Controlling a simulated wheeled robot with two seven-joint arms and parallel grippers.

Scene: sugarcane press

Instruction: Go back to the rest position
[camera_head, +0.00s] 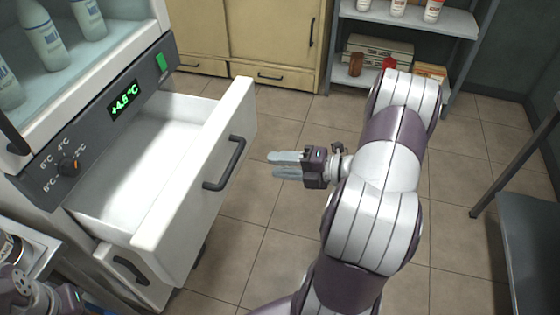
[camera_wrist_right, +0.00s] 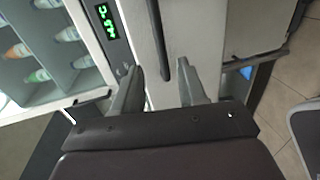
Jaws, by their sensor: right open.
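My right gripper (camera_head: 272,164) is open and empty, its two grey fingers pointing left toward the drawer front. The white drawer (camera_head: 192,185) of the cooler is pulled out and looks empty. Its dark handle (camera_head: 228,163) is a short way from my right fingertips, with a gap between them. In the right wrist view the open fingers (camera_wrist_right: 160,80) show on either side of the line of the handle (camera_wrist_right: 157,40). Part of my left arm shows at the bottom left corner; its fingers cannot be made out.
The cooler's display (camera_head: 124,98) reads +4.5 °C, and bottles (camera_head: 45,40) stand behind its glass. A closed lower drawer (camera_head: 133,268) is below. Beige cabinets (camera_head: 270,35) and a metal shelf (camera_head: 410,15) stand at the back. A dark table (camera_head: 530,240) is at right. Tiled floor is clear between.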

